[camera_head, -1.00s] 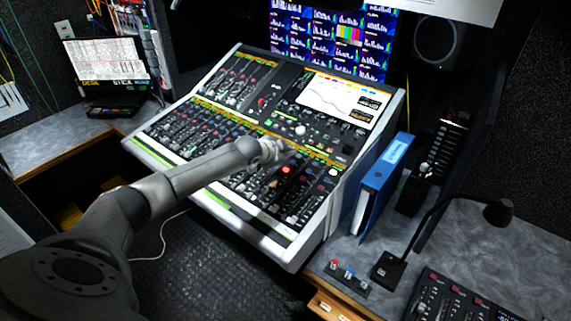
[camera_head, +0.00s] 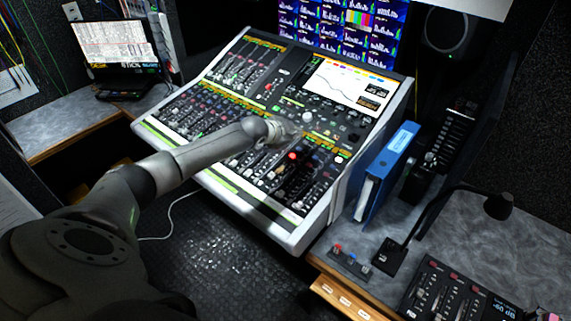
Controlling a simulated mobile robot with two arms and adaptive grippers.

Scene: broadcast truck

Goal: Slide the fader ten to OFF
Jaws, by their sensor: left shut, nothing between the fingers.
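The large mixing console (camera_head: 325,222) stands in the middle of the view, tilted, with rows of small faders and a lit screen. My left arm reaches in from the lower left over the console. My left gripper (camera_head: 291,132) is shut and empty above the console's right half, near the upper end of the lower fader bank (camera_head: 262,172). It looks close to the panel; I cannot tell whether it touches a fader. Fader ten cannot be picked out, as the labels are too small and the arm covers part of the bank. My right gripper is not in view.
A blue binder (camera_head: 386,178) stands right of the console. A gooseneck microphone (camera_head: 389,256), a small button box (camera_head: 348,262) and a second fader panel (camera_head: 455,295) are on the right desk. A laptop (camera_head: 120,50) sits at the back left. Monitors (camera_head: 340,25) hang behind.

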